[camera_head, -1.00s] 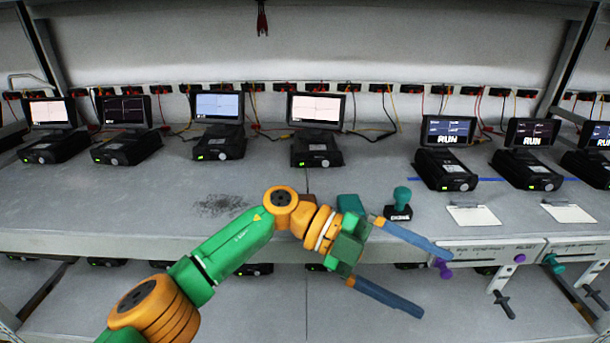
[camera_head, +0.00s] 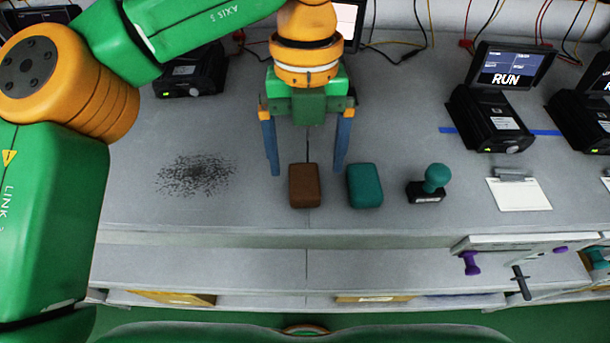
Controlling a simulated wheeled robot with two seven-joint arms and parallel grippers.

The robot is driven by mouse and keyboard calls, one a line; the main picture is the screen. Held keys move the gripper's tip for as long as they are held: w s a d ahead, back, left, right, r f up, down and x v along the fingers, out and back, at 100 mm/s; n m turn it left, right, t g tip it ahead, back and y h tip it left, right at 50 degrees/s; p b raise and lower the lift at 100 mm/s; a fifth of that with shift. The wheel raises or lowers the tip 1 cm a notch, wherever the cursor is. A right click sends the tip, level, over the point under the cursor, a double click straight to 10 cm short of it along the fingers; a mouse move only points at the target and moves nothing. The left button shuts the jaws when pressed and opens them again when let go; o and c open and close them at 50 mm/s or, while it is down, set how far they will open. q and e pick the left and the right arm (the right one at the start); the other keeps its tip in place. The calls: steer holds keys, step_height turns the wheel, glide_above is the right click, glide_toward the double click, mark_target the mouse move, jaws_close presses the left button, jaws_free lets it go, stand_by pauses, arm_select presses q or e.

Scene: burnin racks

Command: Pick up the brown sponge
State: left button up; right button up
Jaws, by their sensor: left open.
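The brown sponge (camera_head: 304,186) lies on the grey shelf top near its front edge. My left gripper (camera_head: 308,172) points down over it with its two blue fingers spread wide. One finger is left of the sponge and the other is to its right, near the gap before the teal sponge. The fingertips appear at about the sponge's far end; I cannot tell their exact height. Nothing is held between them. My right gripper is not in view.
A teal sponge (camera_head: 365,186) lies close on the right, then a teal-handled stamp (camera_head: 431,184). A dark speckled patch (camera_head: 195,175) marks the shelf on the left. Black devices with screens (camera_head: 492,108) stand behind. A white card (camera_head: 519,194) lies at right.

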mark_target(304, 179)
arm_select(q)
steer(key=f, duration=0.3)
steer(key=shift+a+f+p, duration=0.25)
steer(key=shift+f+p, duration=0.1)
steer(key=shift+s+d, duration=0.1)
steer(key=shift+s, duration=0.05)
steer(key=c, duration=1.4)
steer(key=shift+r, duration=0.15)
steer(key=shift+c, duration=0.2)
step_height(304, 179, up, 10)
